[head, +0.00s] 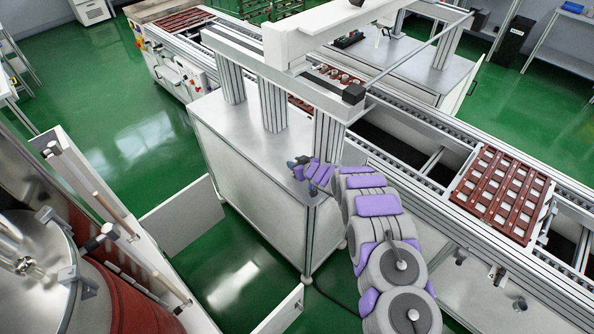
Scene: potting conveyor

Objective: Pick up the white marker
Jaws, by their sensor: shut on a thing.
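My gripper (297,163) is at the end of my grey and purple arm, over the near right corner of the metal cabinet top (235,135). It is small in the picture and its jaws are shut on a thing. What it holds is too small and too hidden by the gripper to make out. I cannot pick out a white marker anywhere in the head view.
Metal posts (273,105) rise from the cabinet just behind my gripper, under a white overhead beam (335,20). The conveyor (425,125) runs on the right, with a red-brown tray (503,192) on it. Open green floor (125,130) lies to the left.

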